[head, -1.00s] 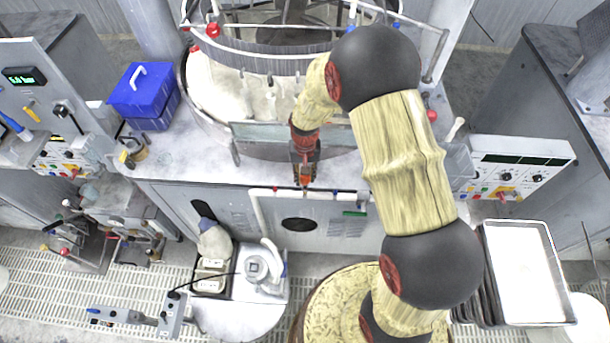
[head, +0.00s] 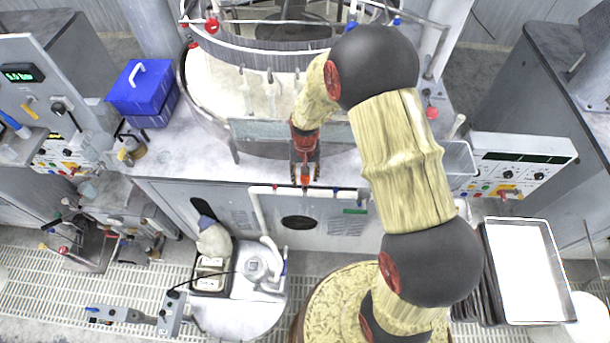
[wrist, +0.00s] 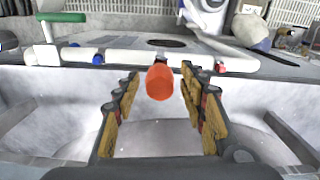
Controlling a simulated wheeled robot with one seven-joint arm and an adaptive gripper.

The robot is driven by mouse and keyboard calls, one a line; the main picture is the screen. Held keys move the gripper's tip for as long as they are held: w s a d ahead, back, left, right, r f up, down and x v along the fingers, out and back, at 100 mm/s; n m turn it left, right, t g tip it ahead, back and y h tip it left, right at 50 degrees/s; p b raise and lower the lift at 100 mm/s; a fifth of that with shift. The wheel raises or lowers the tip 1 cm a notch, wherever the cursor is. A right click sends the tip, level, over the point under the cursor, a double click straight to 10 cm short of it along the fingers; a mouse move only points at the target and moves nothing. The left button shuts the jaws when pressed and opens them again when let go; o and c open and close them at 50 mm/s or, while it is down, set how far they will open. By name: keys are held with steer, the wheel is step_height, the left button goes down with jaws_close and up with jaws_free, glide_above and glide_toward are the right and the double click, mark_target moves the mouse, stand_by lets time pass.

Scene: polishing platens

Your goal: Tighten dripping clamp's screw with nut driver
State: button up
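My gripper (head: 305,172) is at the front edge of the bench, above the white pipe. In the wrist view my gripper (wrist: 162,105) has its padded fingers spread wide, with gaps on both sides of an orange handle end (wrist: 160,82). This handle, likely the nut driver's, also shows between the fingertips in the head view (head: 305,181). Its shaft and tip are mostly hidden or too small to make out. The white pipe (head: 262,212) carries small red and blue fittings. I cannot tell which clamp drips or whether the driver sits on its screw.
A large round polishing tank (head: 215,100) stands behind my gripper. A blue box (head: 140,95) is at the left on the bench. A green-handled valve (head: 355,211) is right of the gripper, also in the wrist view (wrist: 62,17). A small white table (head: 235,315) stands below left.

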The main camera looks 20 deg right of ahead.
steer(key=shift+o, duration=0.3)
step_height(320, 180, up, 12)
stand_by(0.5)
